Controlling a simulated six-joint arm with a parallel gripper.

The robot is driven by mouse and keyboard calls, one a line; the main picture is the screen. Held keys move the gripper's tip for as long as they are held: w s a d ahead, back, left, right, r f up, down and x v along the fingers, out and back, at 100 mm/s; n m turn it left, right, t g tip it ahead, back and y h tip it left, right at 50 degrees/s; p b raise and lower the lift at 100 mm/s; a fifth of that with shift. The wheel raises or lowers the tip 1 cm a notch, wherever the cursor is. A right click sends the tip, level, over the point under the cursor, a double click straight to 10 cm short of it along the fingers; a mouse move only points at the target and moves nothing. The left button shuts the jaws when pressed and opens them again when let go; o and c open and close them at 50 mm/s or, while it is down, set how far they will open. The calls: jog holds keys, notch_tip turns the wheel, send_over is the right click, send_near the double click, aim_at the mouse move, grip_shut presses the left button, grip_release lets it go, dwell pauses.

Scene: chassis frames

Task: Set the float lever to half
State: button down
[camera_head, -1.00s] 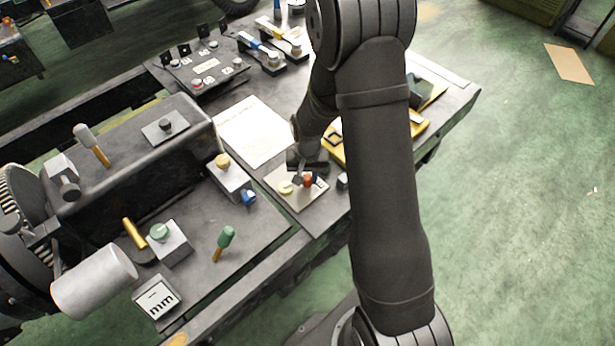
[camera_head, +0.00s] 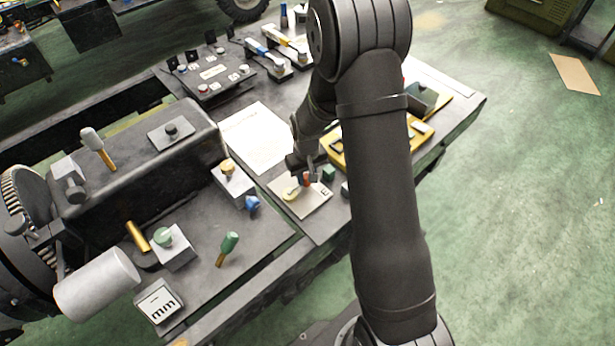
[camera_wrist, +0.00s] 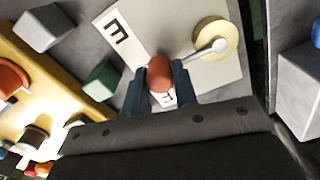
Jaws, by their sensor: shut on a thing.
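The float lever has an orange knob (camera_wrist: 160,74) on a thin silver rod (camera_wrist: 202,53). The rod runs from a cream round hub (camera_wrist: 228,38) on a pale plate (camera_wrist: 185,15). My gripper (camera_wrist: 162,82) is shut on the knob, one finger on each side. In the head view, my gripper (camera_head: 309,170) is at the knob (camera_head: 305,181), above and right of the hub (camera_head: 290,194). One dark mark (camera_wrist: 117,30) on the plate is clear of the lever. Another mark (camera_wrist: 167,97) shows between my fingers, partly covered. I cannot read the marks with certainty.
A green block (camera_wrist: 102,80) and a yellow tray (camera_wrist: 50,85) lie close beside the plate. A grey box with a blue knob (camera_head: 252,203) stands left of it in the head view. A white sheet (camera_head: 255,138) lies behind.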

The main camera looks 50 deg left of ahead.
aim_at(306, 176)
dwell(0.3)
jog(key=c, duration=1.1)
grip_release()
jog(key=shift+c, duration=0.2)
notch_tip(306, 176, up, 18)
jog(key=shift+f, duration=0.25)
notch_tip(306, 176, down, 18)
jog(key=shift+r, duration=0.25)
